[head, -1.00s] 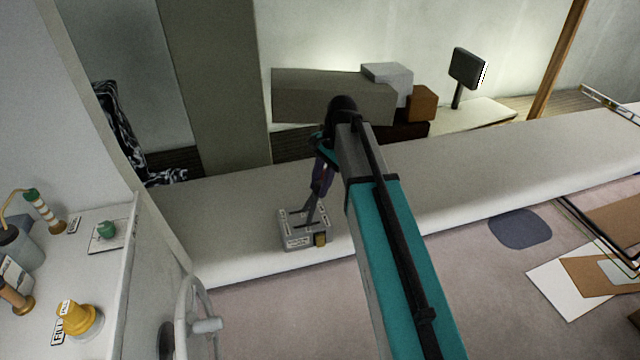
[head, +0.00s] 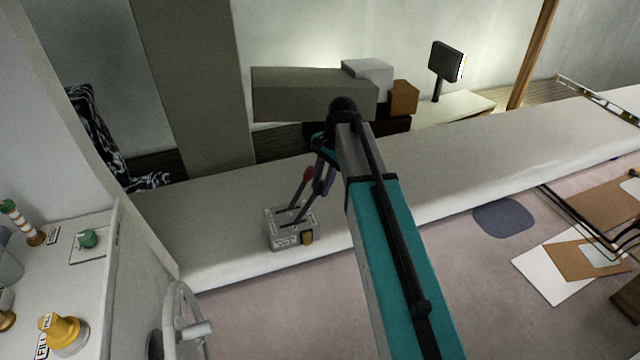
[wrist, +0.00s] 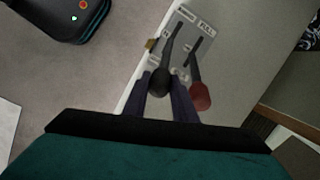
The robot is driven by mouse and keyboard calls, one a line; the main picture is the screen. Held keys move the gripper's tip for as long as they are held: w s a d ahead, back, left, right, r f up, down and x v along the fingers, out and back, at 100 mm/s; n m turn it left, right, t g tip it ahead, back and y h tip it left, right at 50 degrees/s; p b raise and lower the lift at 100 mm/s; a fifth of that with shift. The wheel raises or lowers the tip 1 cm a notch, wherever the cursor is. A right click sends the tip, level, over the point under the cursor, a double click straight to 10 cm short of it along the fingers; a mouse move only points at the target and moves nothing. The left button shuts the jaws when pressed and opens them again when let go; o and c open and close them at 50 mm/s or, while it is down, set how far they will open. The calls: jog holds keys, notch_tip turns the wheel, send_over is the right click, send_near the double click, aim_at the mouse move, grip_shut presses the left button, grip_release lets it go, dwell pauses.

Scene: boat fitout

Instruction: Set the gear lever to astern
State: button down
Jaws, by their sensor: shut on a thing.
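The grey control box (head: 280,240) sits on the pale ledge, with two levers rising from slots in its top. The black-knobbed lever (wrist: 168,50), which I take as the gear lever, has small letters beside its slot in the wrist view. My gripper (wrist: 160,82) has its two dark fingers on either side of the black knob (wrist: 159,83) and is shut on it. The red-knobbed lever (wrist: 199,95) stands to the right, apart from the fingers. In the head view its red knob (head: 308,174) is left of my gripper (head: 325,182).
A small yellow block (head: 307,238) is on the box's side. A grey wheel (head: 185,325) and a white panel with a yellow knob (head: 62,333) are at lower left. Boxes (head: 315,95) and a dark screen (head: 446,60) stand behind the ledge (head: 450,180).

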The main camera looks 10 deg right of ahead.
jog(key=shift+s+d+f, duration=0.15)
jog(key=shift+d+f, duration=0.1)
jog(key=shift+d, duration=0.1)
jog(key=c, duration=1.8)
grip_release()
jog(key=shift+c, duration=0.2)
jog(key=o, duration=0.4)
jog(key=shift+d, duration=0.1)
jog(key=shift+c, duration=0.2)
jog(key=shift+r, duration=0.1)
jog(key=b+v, duration=0.3)
jog(key=v, duration=1)
jog(key=shift+r, duration=0.3)
jog(key=shift+f, duration=0.1)
